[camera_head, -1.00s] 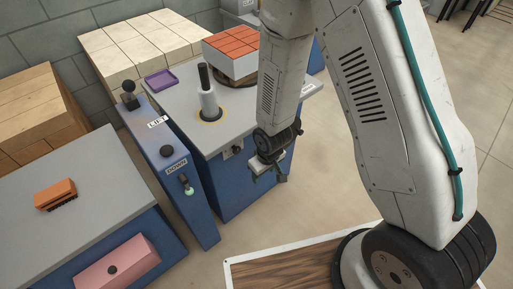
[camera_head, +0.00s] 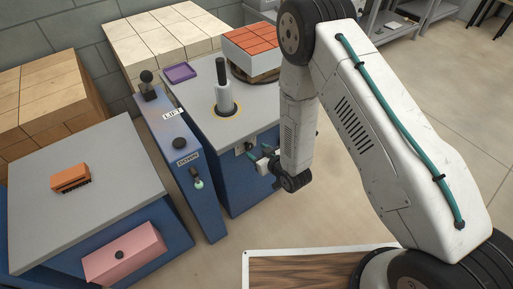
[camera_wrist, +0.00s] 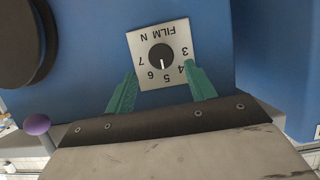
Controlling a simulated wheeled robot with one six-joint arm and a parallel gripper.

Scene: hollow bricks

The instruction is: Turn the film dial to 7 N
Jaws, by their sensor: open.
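The film dial is a black round knob (camera_wrist: 161,55) with a white pointer mark, on a silver plate (camera_wrist: 174,37) lettered FILM N with 3 to 7. The plate appears upside down in the wrist view. The mark points down in the picture, around 5 to 6; I cannot tell exactly where. My gripper (camera_wrist: 160,74) is open, its green fingers apart on either side of the plate's lower part, with nothing between them. Whether the fingers reach the knob's depth is unclear. In the head view my gripper (camera_head: 262,160) is at the blue cabinet's front.
The blue cabinet (camera_head: 236,190) carries a grey post (camera_head: 224,97), a purple tray (camera_head: 180,72) and red bricks (camera_head: 251,39). The LIFT/DOWN panel (camera_head: 183,160) stands to its left. A dark round part (camera_wrist: 22,40) and purple knob (camera_wrist: 37,124) show left in the wrist view.

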